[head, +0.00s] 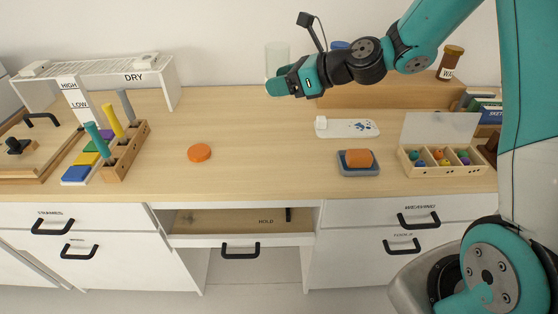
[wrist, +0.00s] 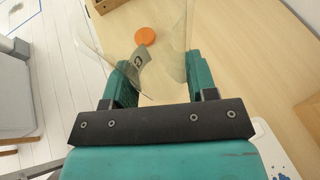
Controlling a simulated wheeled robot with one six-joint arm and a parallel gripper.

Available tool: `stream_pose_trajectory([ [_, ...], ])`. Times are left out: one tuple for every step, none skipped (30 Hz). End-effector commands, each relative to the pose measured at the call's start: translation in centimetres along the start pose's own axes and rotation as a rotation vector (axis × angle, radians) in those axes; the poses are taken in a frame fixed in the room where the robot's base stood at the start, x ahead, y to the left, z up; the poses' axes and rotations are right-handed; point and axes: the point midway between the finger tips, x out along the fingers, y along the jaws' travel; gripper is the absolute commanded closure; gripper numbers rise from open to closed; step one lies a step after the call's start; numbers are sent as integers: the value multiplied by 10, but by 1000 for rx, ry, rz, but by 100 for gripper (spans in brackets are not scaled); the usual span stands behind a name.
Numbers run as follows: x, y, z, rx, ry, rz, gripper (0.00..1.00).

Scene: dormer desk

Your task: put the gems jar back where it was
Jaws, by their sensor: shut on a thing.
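A clear, see-through jar (wrist: 165,62) with a grey label sits between the fingers of my gripper (wrist: 160,82) in the wrist view. The mark on the label is too small to read for sure. In the head view the jar (head: 277,56) shows as a faint glass shape at my gripper (head: 272,87), held above the back of the desk, left of the wooden riser (head: 395,93). My gripper is shut on it. The jar looks empty and has no lid on it. An orange disc (head: 199,152), like a lid, lies on the desk.
A brown jar (head: 451,62) stands on the riser, and a blue top (head: 340,45) shows behind my arm. A sorting box (head: 440,167), an orange block on a grey tray (head: 358,170) and a white board (head: 347,128) lie right. The HOLD drawer (head: 240,226) is open.

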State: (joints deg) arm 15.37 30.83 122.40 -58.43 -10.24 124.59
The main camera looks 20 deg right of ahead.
Motion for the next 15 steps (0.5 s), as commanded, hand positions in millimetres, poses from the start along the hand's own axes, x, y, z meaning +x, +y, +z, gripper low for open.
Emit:
stream_pose_trajectory([
  [6, 0, -15, 7, 3, 2, 75],
  [9, 0, -23, 9, 3, 2, 75],
  [14, 1, -34, 9, 4, 3, 75],
  [17, 1, -42, 10, 3, 2, 75],
  [20, 1, -51, 10, 3, 2, 75],
  [25, 1, -61, 9, 4, 2, 75],
  [28, 1, -69, 10, 4, 1, 75],
  [31, 1, -77, 9, 4, 1, 75],
  [36, 1, -88, 9, 4, 1, 75],
  [38, 1, -94, 9, 3, 0, 75],
  [41, 1, -101, 8, 3, 0, 75],
  [45, 0, -110, 8, 3, 1, 75],
  [47, 0, -115, 6, 3, 0, 75],
  [49, 0, -120, 6, 3, -1, 75],
  [51, 0, -125, 5, 2, -2, 75],
])
